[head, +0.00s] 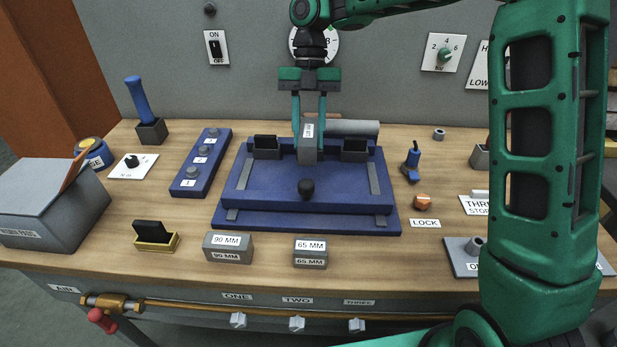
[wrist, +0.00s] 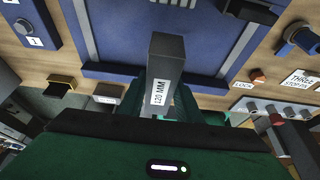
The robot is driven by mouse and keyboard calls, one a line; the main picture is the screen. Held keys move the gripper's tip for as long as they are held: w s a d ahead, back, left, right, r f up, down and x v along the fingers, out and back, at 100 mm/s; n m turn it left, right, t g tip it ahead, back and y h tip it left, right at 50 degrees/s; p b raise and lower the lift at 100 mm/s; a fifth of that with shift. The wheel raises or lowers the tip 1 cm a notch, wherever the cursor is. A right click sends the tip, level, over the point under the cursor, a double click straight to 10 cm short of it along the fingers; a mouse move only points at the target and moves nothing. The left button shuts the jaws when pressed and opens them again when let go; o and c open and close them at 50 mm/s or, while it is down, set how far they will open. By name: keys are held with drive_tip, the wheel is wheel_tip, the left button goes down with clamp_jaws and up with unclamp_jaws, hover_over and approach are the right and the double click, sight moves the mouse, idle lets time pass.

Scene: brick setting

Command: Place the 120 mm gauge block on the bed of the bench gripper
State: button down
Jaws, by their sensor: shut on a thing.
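My gripper (head: 309,115) is shut on the 120 mm gauge block (head: 308,150), a grey bar with a white label. The block hangs upright over the rear part of the blue bench gripper (head: 306,215), between its two black-faced jaws (head: 266,147) (head: 354,150). I cannot tell whether its lower end touches the bed (head: 270,182). In the wrist view the block (wrist: 167,60) stands out from between my fingers, its "120 MM" label facing the camera. A black knob (head: 306,188) stands at the front of the bed.
The 90 mm block (head: 228,247) and 65 mm block (head: 310,252) lie in front of the bench gripper. A grey cylinder (head: 352,128) lies behind it. A blue button strip (head: 201,160) is at left; a blue-handled lever (head: 411,160) and orange LOCK knob (head: 423,201) are at right.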

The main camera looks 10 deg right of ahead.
sight(310, 120)
drive_tip(key=shift+f, duration=4.75)
drive_tip(key=c, duration=1.3)
unclamp_jaws()
drive_tip(key=shift+f, duration=0.1)
drive_tip(key=v, duration=1.2)
drive_tip(key=shift+s, duration=0.15)
drive_tip(key=shift+d, duration=0.1)
